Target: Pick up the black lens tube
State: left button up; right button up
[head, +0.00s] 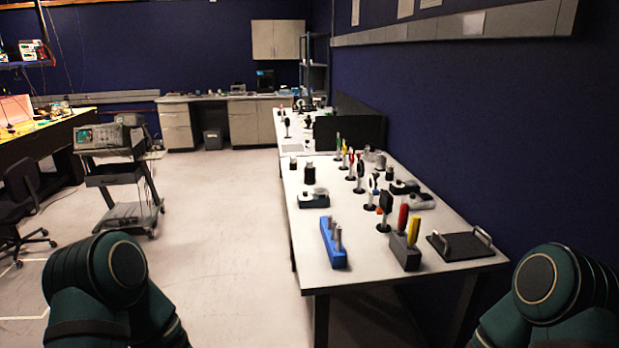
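Several small dark cylinders stand upright on the white table. One black cylinder (310,174) is near its left side behind a white-and-dark device, a smaller one (294,163) is behind it to the left, and another (389,174) is toward the right. Any of these could be the black lens tube; they are too small to tell apart for sure. Neither of my grippers is in view. Only dark green arm links show at the lower left and lower right corners, both apart from the table.
The white table (374,262) holds a blue block with metal posts (328,242), a grey block with red and yellow handles (405,250), a black tray with handles (462,246) and several upright coloured tools. A blue wall bounds the right.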

aim_at(310, 179)
jog(key=u, duration=0.85)
jog(key=i+u, duration=0.1)
jog(key=i, duration=4.3)
jog(key=i+z, duration=0.45)
jog(key=i+j+z, duration=0.25)
jog(key=z, duration=1.85)
jog(key=i+j, duration=0.05)
